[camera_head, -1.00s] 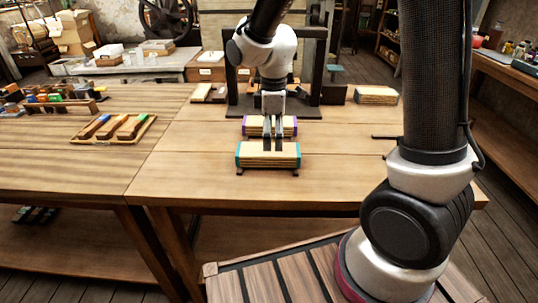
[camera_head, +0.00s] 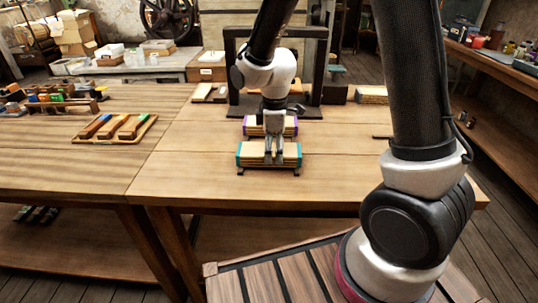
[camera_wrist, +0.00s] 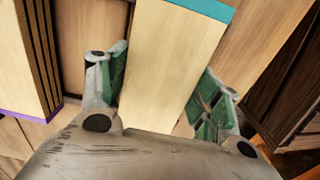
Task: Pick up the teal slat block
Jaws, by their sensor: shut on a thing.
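The teal slat block (camera_head: 251,156), a pale wooden stack with teal ends, sits on low dark supports near the front of the table. My gripper (camera_head: 274,159) is down over its middle. In the wrist view, my gripper (camera_wrist: 163,92) has its green-padded fingers on either side of the pale block (camera_wrist: 168,55), shut on it. One teal end shows at the top of that view. In the head view the block still looks level and at its supports; any gap beneath is too small to tell.
A purple-ended slat block (camera_head: 289,126) lies just behind, and shows at the left of the wrist view (camera_wrist: 22,60). A dark press frame (camera_head: 318,70) stands farther back. A tray of coloured pieces (camera_head: 114,128) lies left.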

